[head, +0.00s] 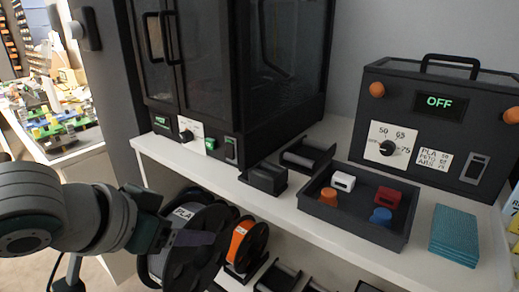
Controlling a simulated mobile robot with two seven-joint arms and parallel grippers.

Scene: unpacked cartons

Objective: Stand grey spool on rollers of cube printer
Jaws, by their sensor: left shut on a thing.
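My left gripper (165,234) is shut on a spool with black flanges and a PLA label, which I take as the grey spool (192,262). It holds the spool upright in front of the shelf edge, low in the head view. The black cube printer (290,65) with dark clear walls stands on the upper shelf. A pair of black roller blocks (264,179) sits on the shelf right of the printer, with nothing on them. My right gripper is not in view.
A dark tray (345,222) with small white, red, blue and orange parts lies right of the rollers. Beyond are a dryer box (435,125) reading OFF and teal pads (455,235). An orange spool (246,245) and empty rollers (278,278) occupy the lower shelf.

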